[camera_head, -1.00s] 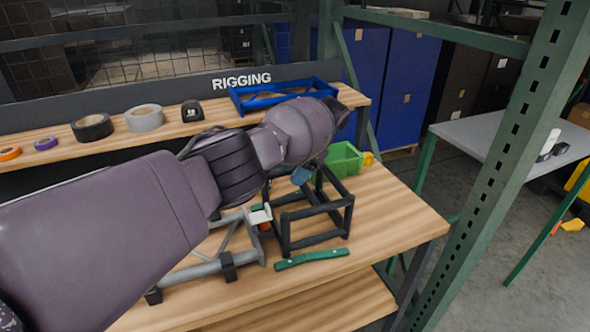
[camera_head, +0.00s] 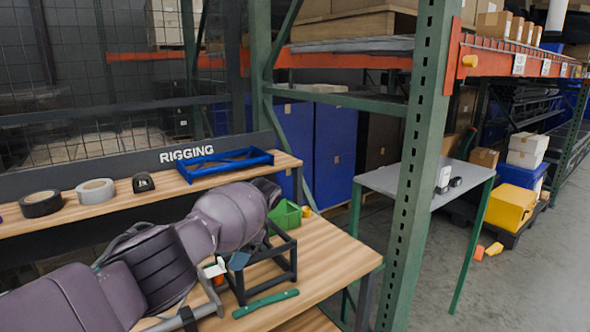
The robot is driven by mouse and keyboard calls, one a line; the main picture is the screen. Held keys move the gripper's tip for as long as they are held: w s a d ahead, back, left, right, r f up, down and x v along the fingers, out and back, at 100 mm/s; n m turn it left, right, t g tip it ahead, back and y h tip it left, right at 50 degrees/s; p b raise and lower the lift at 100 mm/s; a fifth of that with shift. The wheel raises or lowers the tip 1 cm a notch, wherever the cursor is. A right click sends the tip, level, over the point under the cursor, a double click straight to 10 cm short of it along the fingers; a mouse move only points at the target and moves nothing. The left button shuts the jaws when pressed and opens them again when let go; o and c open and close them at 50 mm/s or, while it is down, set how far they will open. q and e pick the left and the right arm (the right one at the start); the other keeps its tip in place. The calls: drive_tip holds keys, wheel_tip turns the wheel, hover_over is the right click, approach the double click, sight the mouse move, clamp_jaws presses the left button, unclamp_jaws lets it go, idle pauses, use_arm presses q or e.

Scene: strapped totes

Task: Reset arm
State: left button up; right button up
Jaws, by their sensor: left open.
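My left arm comes in from the lower left and reaches over the workbench (camera_head: 325,255). Its thick purple-grey links hide most of the hand. My right gripper is not in view.
A green bin (camera_head: 286,215) stands behind. The shelf holds tape rolls (camera_head: 42,204) and a blue frame (camera_head: 225,164). A green rack post (camera_head: 412,170) rises right of the bench.

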use_arm(q)
drive_tip(key=w+d+r+t+h, duration=0.3)
drive_tip(key=w+d+r+t, duration=0.1)
drive_tip(key=w+d+t, duration=0.5)
drive_tip(key=s+d+f+t+h, duration=0.3)
drive_tip(key=d+t+h, duration=0.3)
drive_tip(key=d, duration=0.4)
drive_tip(key=s+a+f+n+t, duration=0.2)
drive_tip(key=s+a+f+n, duration=0.3)
drive_tip(key=s+a, duration=0.55)
drive_tip(key=s+a+f+n+t, duration=0.25)
drive_tip(key=s+a+f, duration=0.35)
drive_tip(key=s+a, duration=0.5)
drive_tip(key=s+a+f+g+y, duration=0.1)
drive_tip(key=s+a+f, duration=0.2)
drive_tip(key=s+f, duration=0.2)
drive_tip(key=s+a+f+n+g+y, duration=0.1)
drive_tip(key=s+a+f, duration=0.2)
drive_tip(key=s, duration=0.9)
drive_tip(key=s+a+f+n+g+y, duration=0.1)
drive_tip(key=s+a+f+g, duration=0.1)
drive_tip(key=s+f, duration=0.5)
drive_tip(key=shift+s+a+f, duration=0.3)
drive_tip(key=shift+s+a, duration=0.55)
drive_tip(key=shift+a, duration=0.05)
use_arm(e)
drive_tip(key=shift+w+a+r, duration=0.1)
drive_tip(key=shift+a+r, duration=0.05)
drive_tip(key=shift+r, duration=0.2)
